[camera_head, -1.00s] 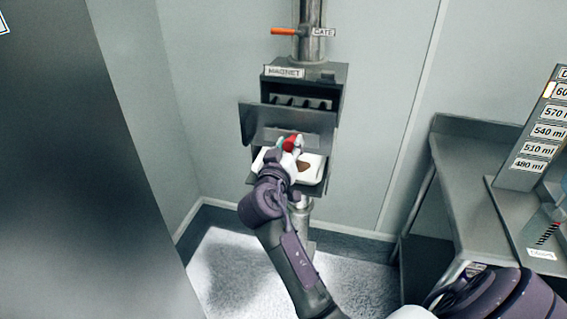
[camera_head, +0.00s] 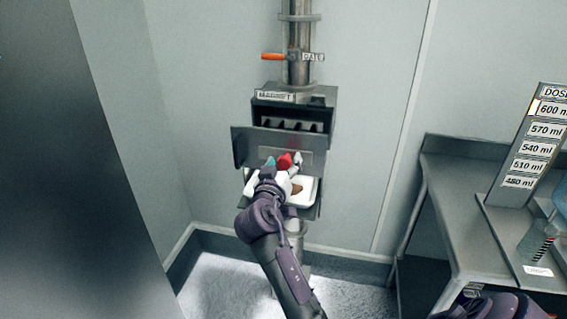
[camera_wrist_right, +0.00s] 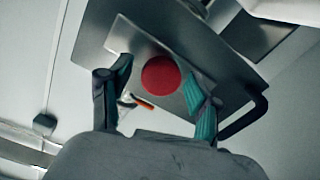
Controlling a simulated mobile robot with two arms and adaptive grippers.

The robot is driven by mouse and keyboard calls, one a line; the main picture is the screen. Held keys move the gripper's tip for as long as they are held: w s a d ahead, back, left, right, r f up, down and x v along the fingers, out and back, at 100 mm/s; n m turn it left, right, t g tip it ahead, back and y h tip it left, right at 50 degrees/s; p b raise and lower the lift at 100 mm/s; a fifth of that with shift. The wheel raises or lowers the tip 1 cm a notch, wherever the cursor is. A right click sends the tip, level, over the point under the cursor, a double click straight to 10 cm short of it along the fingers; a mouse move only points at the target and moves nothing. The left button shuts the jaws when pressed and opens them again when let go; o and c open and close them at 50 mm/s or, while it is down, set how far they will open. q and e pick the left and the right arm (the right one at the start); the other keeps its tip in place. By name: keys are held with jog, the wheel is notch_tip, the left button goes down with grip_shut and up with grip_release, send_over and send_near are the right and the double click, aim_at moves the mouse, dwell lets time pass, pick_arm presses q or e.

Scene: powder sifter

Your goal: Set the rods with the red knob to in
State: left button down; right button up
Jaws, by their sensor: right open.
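The red knob (camera_head: 285,161) sits on the front plate (camera_head: 252,148) of the magnet box (camera_head: 318,95), in the middle of the head view. Dark rods (camera_head: 290,125) show inside the box's open top, behind the plate. My right gripper (camera_head: 282,162) is at the knob, with one finger on each side of it. In the right wrist view the red knob (camera_wrist_right: 160,75) lies between the two open, teal-padded fingers (camera_wrist_right: 158,90). I see no clear contact between fingers and knob. My left gripper is not in view.
An orange gate handle (camera_head: 273,57) is on the pipe above. A metal table (camera_head: 450,215) with a dose board (camera_head: 525,150) stands at the right.

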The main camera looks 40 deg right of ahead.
jog(key=v, duration=0.7)
jog(key=shift+a, duration=0.15)
jog(key=shift+s, duration=0.1)
